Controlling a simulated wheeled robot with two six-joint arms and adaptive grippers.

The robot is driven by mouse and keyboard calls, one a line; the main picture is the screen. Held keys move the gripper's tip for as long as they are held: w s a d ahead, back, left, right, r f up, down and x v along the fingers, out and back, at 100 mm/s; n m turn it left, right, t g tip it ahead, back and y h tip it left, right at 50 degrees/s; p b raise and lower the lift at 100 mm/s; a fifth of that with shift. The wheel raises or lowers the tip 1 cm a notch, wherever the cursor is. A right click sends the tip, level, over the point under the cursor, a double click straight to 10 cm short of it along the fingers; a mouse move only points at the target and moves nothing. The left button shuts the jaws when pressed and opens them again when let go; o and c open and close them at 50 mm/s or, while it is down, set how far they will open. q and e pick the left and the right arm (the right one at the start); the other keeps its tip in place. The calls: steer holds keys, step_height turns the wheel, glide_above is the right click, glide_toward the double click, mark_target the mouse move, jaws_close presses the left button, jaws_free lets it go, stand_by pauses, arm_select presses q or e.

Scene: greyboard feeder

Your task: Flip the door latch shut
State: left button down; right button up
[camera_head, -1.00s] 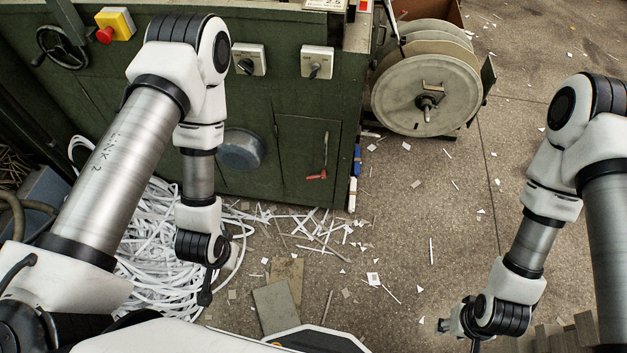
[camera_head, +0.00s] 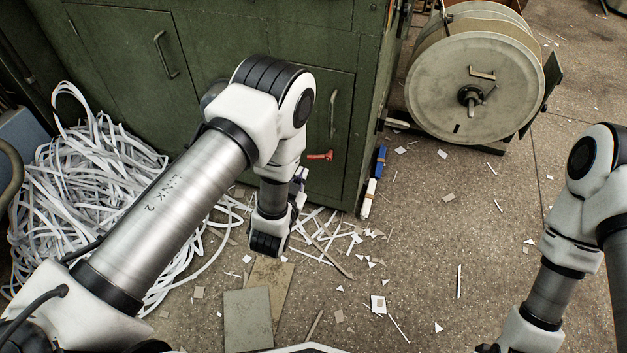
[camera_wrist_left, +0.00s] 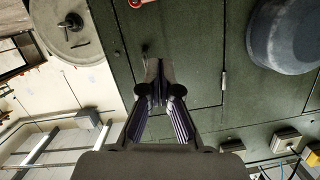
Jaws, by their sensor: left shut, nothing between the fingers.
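The red door latch (camera_head: 320,156) sits low on the small green cabinet door (camera_head: 340,105), turned roughly sideways. It also shows at the top edge of the left wrist view (camera_wrist_left: 143,2), partly cut off. My left gripper (camera_head: 301,178) is below and a little left of the latch in the head view, partly hidden by my own wrist. In the left wrist view its dark fingers (camera_wrist_left: 160,78) are shut and empty, in front of the green door and apart from the latch. My right gripper (camera_head: 486,348) is only a sliver at the bottom edge.
A large reel (camera_head: 460,75) stands right of the cabinet. A heap of white strips (camera_head: 75,185) lies at left. Flat boards (camera_head: 248,318) and scraps lie on the floor. A round grey housing (camera_wrist_left: 285,35) protrudes from the cabinet.

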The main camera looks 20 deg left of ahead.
arm_select(q)
steer(key=shift+f, duration=0.55)
arm_select(e)
steer(key=shift+f, duration=0.55)
arm_select(q)
steer(key=f+b+x, duration=0.1)
steer(key=b+x, duration=0.2)
steer(key=x, duration=0.3)
steer(key=f+b+x, duration=0.1)
steer(key=b+x, duration=0.2)
steer(key=x, duration=0.3)
steer(key=shift+a+f, duration=0.3)
steer(key=shift+f, duration=0.2)
arm_select(e)
step_height(320, 180, down, 6)
